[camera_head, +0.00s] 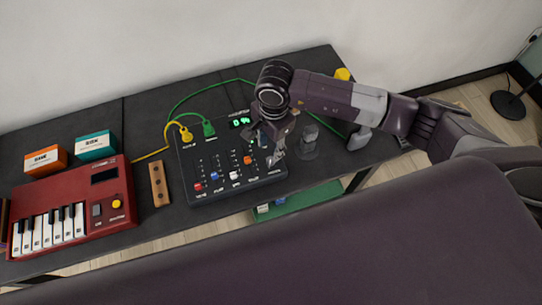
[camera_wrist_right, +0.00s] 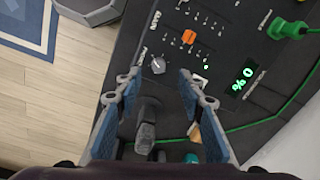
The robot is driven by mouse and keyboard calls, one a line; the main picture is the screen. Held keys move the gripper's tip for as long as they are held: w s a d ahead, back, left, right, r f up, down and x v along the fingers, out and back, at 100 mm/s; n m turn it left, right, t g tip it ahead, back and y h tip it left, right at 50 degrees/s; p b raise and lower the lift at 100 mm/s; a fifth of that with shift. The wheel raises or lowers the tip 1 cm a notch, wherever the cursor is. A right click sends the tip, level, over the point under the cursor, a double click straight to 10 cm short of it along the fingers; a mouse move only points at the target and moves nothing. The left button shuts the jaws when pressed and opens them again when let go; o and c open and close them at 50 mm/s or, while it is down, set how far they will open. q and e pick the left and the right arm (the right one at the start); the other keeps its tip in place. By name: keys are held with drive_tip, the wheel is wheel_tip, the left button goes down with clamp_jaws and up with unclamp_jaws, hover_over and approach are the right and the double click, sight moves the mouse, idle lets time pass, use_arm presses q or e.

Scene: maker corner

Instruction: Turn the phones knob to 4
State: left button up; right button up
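The dark mixer (camera_head: 222,190) lies on the workbench, with a row of coloured slider caps and a green display (camera_head: 240,122). In the right wrist view the display (camera_wrist_right: 243,82) seems to read 0 %. A small round grey knob (camera_wrist_right: 158,65) with a light pointer mark sits on the panel near the mixer's edge; I take it for the phones knob, though its label is not readable. My right gripper (camera_wrist_right: 160,78) is open, its fingertips on either side of and just short of the knob. In the head view my right gripper (camera_head: 279,150) hides the knob. My left gripper is out of view.
Green plug (camera_head: 208,129) and yellow plug (camera_head: 186,134) sit in the mixer's far left. A dark upright object (camera_head: 308,138) stands right of my gripper. A red keyboard (camera_head: 75,212), orange box (camera_head: 45,160) and teal box (camera_head: 95,145) are at left.

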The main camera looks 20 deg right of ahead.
sight(271, 159)
drive_tip(key=shift+d+f, duration=0.25)
drive_tip(key=shift+d, duration=0.15)
wheel_tip(271, 159, down, 6)
drive_tip(key=shift+w+a+p, duration=0.15)
drive_tip(key=shift+p, duration=0.9)
drive_tip(key=shift+f, duration=0.65)
clamp_jaws()
drive_tip(key=shift+m, duration=0.3)
